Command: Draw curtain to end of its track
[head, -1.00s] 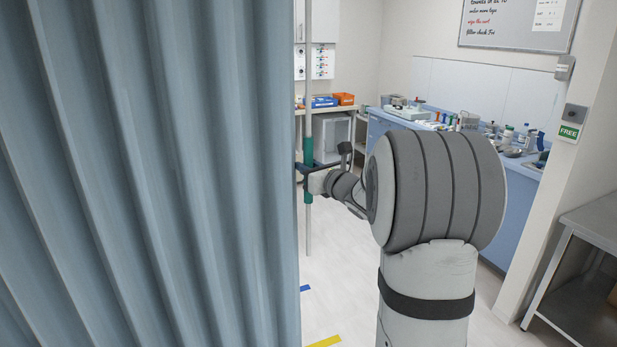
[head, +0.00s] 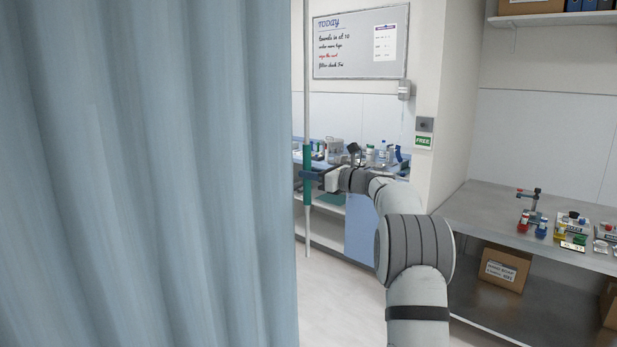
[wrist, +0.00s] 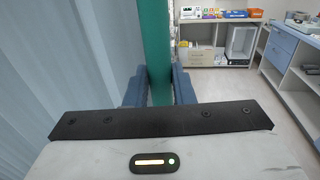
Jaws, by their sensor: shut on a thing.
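The curtain (head: 150,170) is pale blue and pleated and fills the left half of the head view; it also hangs at the left of the wrist view (wrist: 60,70). A thin upright grey rod (head: 307,80) with a green grip (head: 306,160) hangs along the curtain's right edge. My gripper (head: 307,178) is shut on the green grip. In the wrist view the blue fingers of my gripper (wrist: 159,85) stand on both sides of the green grip (wrist: 155,40). The curtain's track is not in view.
A counter with bottles (head: 370,155) stands behind the gripper. At the right, a metal bench (head: 480,215) carries small items, with a cardboard box (head: 505,268) below it. A whiteboard (head: 358,45) hangs at the back. The floor (head: 325,285) right of the curtain is clear.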

